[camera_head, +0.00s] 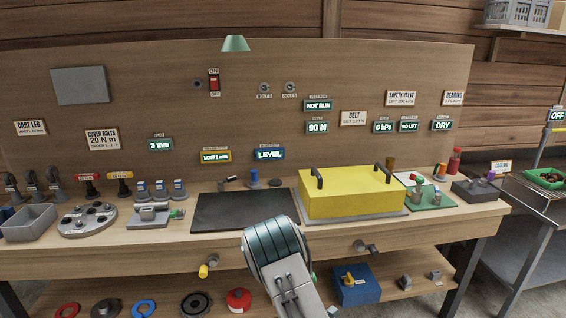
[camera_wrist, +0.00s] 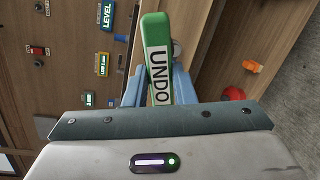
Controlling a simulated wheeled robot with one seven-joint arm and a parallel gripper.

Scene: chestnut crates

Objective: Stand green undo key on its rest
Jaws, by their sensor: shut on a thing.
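The green undo key (camera_wrist: 157,60), a flat green bar with a white UNDO label, is held between the blue-grey fingers of my gripper (camera_wrist: 155,90) in the wrist view. Its far end sticks out beyond the fingers, and its near end is hidden behind the gripper body. In the head view my gripper (camera_head: 275,243) is in front of the bench's front edge, below the dark mat; its fingers and most of the key are hidden there. I cannot tell for certain which item is the key's rest.
The bench holds a dark mat (camera_head: 245,222), a yellow box (camera_head: 350,190) with black handles, a grey fixture (camera_head: 148,216) and a green board (camera_head: 436,205). Knobs (camera_head: 206,268) stick out from the front edge. A blue box (camera_head: 357,290) and coloured rings stand on the lower shelf.

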